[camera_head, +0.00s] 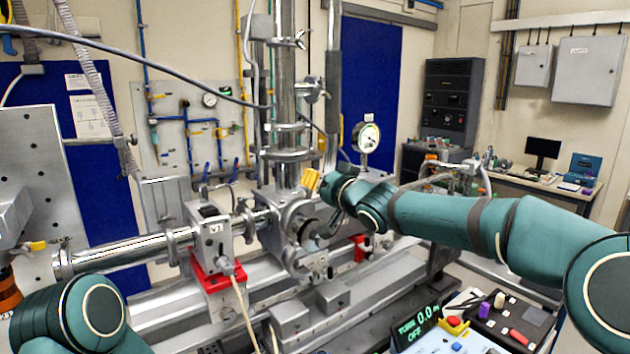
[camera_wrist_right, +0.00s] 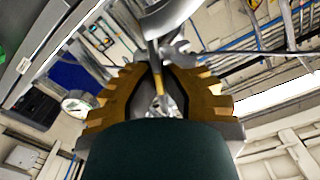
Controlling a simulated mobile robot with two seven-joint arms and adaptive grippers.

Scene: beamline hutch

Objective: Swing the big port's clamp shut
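In the head view, the big port (camera_head: 296,217) is a round grey metal flange with a dark mouth, at the middle of the beamline. My right gripper (camera_head: 312,180) is at its upper right edge, with its yellow ridged fingers showing. The clamp cannot be made out clearly, as my right wrist covers that side of the port. In the right wrist view, the fingers (camera_wrist_right: 163,68) are spread, with a narrow gap between their tips. A thin yellow rod and shiny metal show in that gap, and I cannot tell whether the fingers touch them.
A dial gauge (camera_head: 366,137) stands just behind my right wrist. A steel beam pipe (camera_head: 125,252) and a red-based block (camera_head: 212,275) lie left of the port. A vertical steel column (camera_head: 286,130) rises behind it. A control panel (camera_head: 455,335) is at the front right.

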